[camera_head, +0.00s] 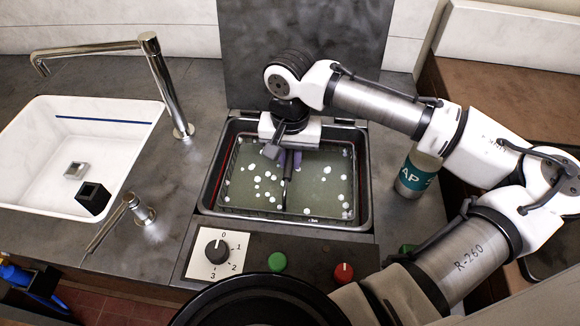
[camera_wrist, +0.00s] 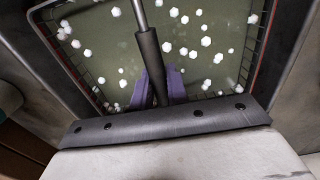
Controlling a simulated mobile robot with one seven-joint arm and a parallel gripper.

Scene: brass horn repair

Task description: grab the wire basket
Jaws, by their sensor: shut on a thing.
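The wire basket (camera_head: 226,180) sits inside a rectangular metal tank (camera_head: 206,190) of murky green liquid with white foam flecks. Its wire sides also show at the edges of the wrist view (camera_wrist: 262,38). Its handle, a metal rod with a black grip (camera_wrist: 151,62), crosses the middle of the wrist view. My gripper (camera_head: 289,160) is over the middle of the tank, pointing down. Its two purple fingers (camera_wrist: 159,88) are shut on the black grip, one on each side. The basket's floor is hidden by the liquid.
The tank's dark lid (camera_head: 300,40) stands open behind. A white sink (camera_head: 60,190) with a tall tap (camera_head: 165,85) is at left. A dial (camera_head: 216,251), a green button (camera_head: 277,262) and a red knob (camera_head: 343,272) are in front. A labelled bottle (camera_head: 412,178) stands right.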

